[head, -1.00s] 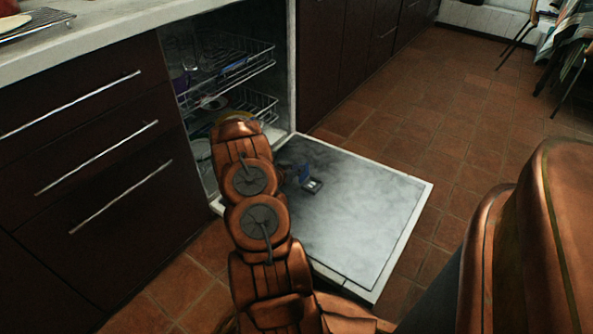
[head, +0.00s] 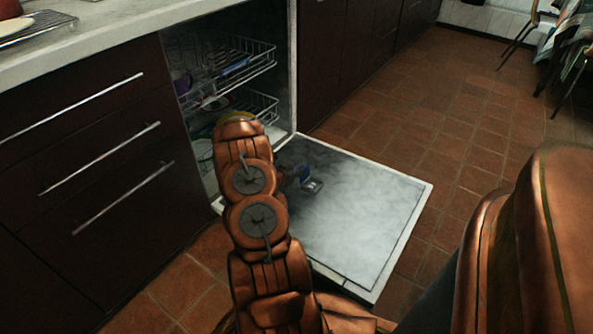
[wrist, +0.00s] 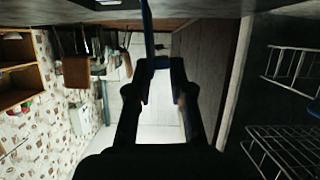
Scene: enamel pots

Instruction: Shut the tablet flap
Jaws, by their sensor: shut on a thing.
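The tablet flap (head: 303,174) is a small blue piece standing up from the inside of the lowered dishwasher door (head: 350,225). It is raised beside the pale tablet compartment (head: 313,187). In the wrist view, the flap (wrist: 148,32) is a thin blue strip running from the door surface at the top edge to my fingertips. My gripper (wrist: 160,70) is shut on the flap's free end. In the head view my arm hides most of the gripper and part of the flap.
The dishwasher's wire racks (head: 235,60) with dishes are inside the cavity behind my arm. Dark drawers (head: 90,140) with long bar handles stand on the left. The tiled floor (head: 450,125) to the right of the door is clear.

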